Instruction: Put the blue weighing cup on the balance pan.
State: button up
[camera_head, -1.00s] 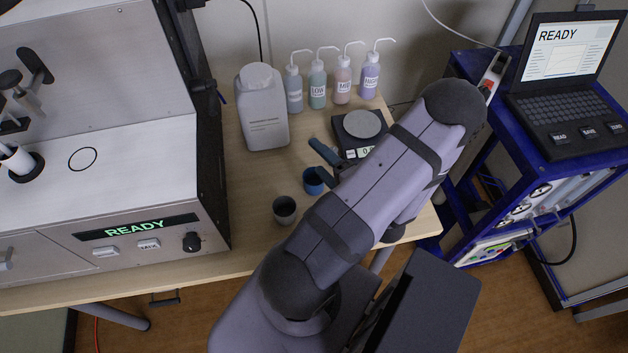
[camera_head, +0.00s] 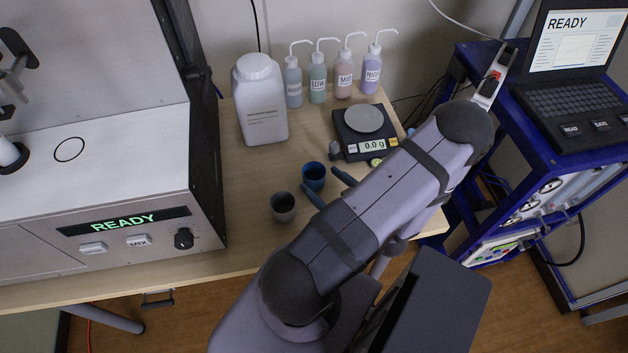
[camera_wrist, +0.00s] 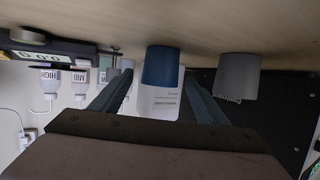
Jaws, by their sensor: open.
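The blue weighing cup (camera_head: 314,171) stands upright on the wooden bench. In the wrist view the blue cup (camera_wrist: 161,66) appears between the two fingers. My gripper (camera_head: 319,179) is open, with its fingertips close to the blue cup on the near side; whether they touch it I cannot tell. It also shows in the wrist view (camera_wrist: 157,80). The balance (camera_head: 352,148) is behind and to the right of the cup. Its round pan (camera_head: 363,118) is empty and its display reads 0.0 g.
A grey cup (camera_head: 283,207) stands just left and in front of the blue cup. A large white bottle (camera_head: 262,105) and several wash bottles (camera_head: 317,80) stand at the back. The soil analyser (camera_head: 130,225) fills the left. A blue cart (camera_head: 530,130) with a laptop stands right.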

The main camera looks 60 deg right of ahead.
aim_at(320, 181)
jog(key=shift+f, duration=0.35)
jog(key=shift+p+x, duration=0.4)
jog(key=shift+x, duration=2.05)
jog(key=c, duration=1)
